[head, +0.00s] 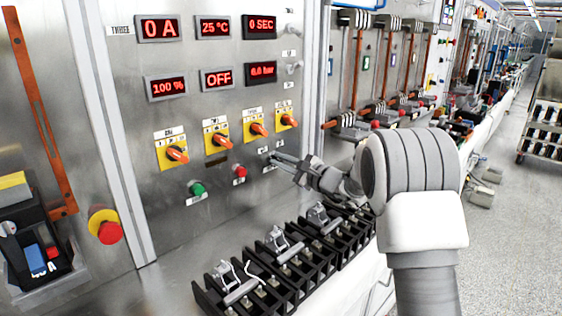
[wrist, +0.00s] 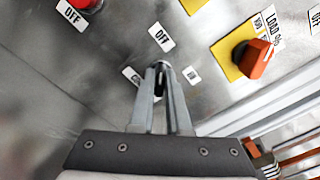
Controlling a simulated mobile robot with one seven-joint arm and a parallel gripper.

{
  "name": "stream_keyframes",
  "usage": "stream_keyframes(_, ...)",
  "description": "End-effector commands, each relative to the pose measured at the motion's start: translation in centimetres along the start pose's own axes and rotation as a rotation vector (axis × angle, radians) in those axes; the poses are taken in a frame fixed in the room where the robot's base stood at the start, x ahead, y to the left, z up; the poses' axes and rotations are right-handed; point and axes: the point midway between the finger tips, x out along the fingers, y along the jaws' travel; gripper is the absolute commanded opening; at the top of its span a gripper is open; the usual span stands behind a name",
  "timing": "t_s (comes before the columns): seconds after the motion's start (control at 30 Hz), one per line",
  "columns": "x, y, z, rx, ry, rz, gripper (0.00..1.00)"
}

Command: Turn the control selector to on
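The control selector (wrist: 163,66) is a small round switch on the steel panel, mostly hidden by my fingertips in the wrist view. An OFF label (wrist: 161,37) sits above it there. A smaller label, apparently ON, (wrist: 192,74) is to its right, and a partly hidden label (wrist: 131,76) is to its left. My gripper (wrist: 161,72) has its two thin fingers at the selector, one on each side of a dark part. The gap is narrow, and I cannot tell whether they press on it. In the head view my gripper (head: 273,157) reaches the panel right of the red button. The handle's direction is hidden.
Orange rotary switches on yellow plates (head: 258,124) line the panel above. A red button (head: 240,172) and a green button (head: 197,189) are to the left. Black terminal blocks (head: 275,262) stand on the bench below my arm. Red displays (head: 217,78) are higher up.

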Motion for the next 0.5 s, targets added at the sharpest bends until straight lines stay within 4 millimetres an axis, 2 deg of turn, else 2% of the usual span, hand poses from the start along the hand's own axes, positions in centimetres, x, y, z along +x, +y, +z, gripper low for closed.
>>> stream_keyframes(0.5,-0.05,-0.03,0.00,0.027,0.000,0.000,0.00)
